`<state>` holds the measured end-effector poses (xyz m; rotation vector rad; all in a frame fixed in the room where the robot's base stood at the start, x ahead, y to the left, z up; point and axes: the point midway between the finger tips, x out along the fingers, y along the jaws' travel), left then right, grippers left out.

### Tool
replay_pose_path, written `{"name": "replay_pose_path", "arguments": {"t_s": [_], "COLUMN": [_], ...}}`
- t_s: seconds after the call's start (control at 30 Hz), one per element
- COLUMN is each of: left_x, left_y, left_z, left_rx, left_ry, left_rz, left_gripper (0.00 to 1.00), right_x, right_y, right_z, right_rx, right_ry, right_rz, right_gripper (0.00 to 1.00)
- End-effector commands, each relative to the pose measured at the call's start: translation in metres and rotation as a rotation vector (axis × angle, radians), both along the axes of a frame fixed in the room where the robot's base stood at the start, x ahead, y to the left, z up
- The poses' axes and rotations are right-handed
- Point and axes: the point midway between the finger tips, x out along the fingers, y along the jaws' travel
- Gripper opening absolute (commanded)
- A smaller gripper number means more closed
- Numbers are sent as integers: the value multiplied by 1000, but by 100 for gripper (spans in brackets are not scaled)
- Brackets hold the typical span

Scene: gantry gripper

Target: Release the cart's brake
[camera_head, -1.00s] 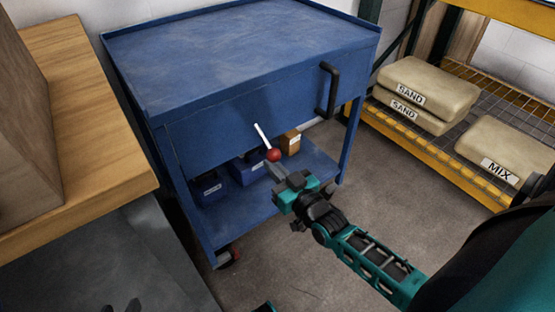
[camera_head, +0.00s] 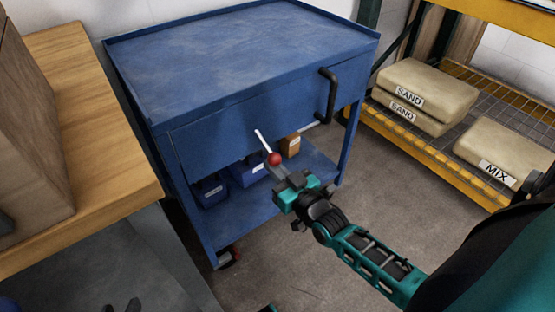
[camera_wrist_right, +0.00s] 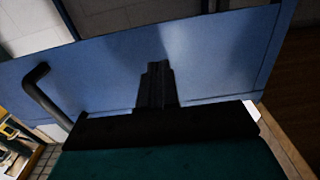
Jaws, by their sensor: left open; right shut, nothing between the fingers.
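The blue cart (camera_head: 250,60) stands ahead with a black handle (camera_head: 330,95) on its front right. A brake lever, a white rod with a red ball knob (camera_head: 274,159), shows at the cart's front and slants up to the left. My right gripper (camera_head: 281,172) is shut and empty, its tips just below the knob; I cannot tell whether they touch it. In the right wrist view the shut fingers (camera_wrist_right: 157,85) stand before the blue panel, with the handle (camera_wrist_right: 42,92) to the left; the knob is not seen there. My left gripper (camera_head: 125,306) barely shows at the bottom edge, open.
A wooden workbench (camera_head: 110,180) stands close on the left with a brown box (camera_head: 30,140) on it. Blue bins (camera_head: 248,170) and an orange box (camera_head: 290,145) sit on the cart's lower shelf. A yellow rack (camera_head: 430,165) with sacks stands right. Floor before the cart is clear.

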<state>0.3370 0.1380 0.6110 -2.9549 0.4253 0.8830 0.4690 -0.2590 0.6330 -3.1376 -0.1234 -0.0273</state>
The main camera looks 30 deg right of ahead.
Motion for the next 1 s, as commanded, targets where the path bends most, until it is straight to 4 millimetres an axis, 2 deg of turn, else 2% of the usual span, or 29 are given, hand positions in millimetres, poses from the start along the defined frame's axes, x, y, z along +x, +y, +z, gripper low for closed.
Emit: {"name": "replay_pose_path", "arguments": {"t_s": [0.03, 0.6, 0.77, 1.0], "left_x": [-1, -7, -8, -8], "left_y": [2, 12, 12, 12], "left_z": [4, 26, 22, 21], "left_rx": [5, 27, 29, 30], "left_ry": [4, 10, 11, 13], "left_rz": [3, 11, 10, 10], "left_gripper": [43, 43, 43, 43], "right_x": [2, 1, -2, -17], "right_y": [0, 0, 0, -1], "right_z": [12, 52, 45, 35], "right_rx": [1, 1, 1, 0], "right_ry": [-11, -11, -9, -7], "right_rz": [0, -1, 0, 0], "right_gripper": [0, 0, 0, 0]}}
